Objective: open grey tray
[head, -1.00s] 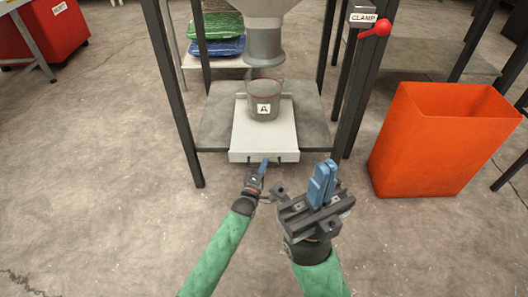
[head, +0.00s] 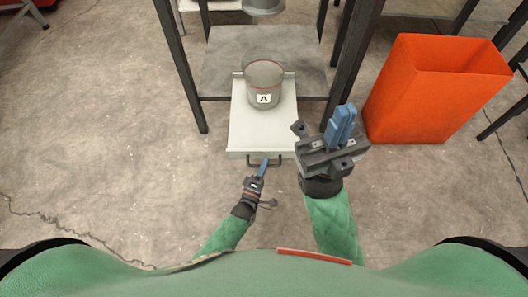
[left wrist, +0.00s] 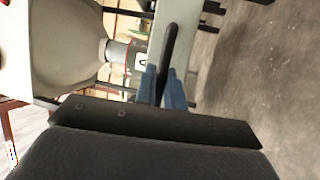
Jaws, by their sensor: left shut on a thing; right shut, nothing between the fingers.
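The grey tray (head: 262,133) is pulled out toward me from the shelf under the hopper stand in the head view. A grey bucket (head: 264,88) with an "A" label stands upright on it. My left gripper (head: 264,166) is shut on the dark handle (head: 279,161) at the tray's front edge. In the left wrist view the blue fingers (left wrist: 163,88) close around the dark handle bar (left wrist: 168,50). My right gripper (head: 341,126) is shut and empty, in the air right of the tray's front.
An orange bin (head: 432,90) stands on the floor to the right. Dark stand legs rise on both sides of the shelf (head: 218,62). The hopper spout (head: 264,6) is above and behind the bucket. The floor left of the tray is clear.

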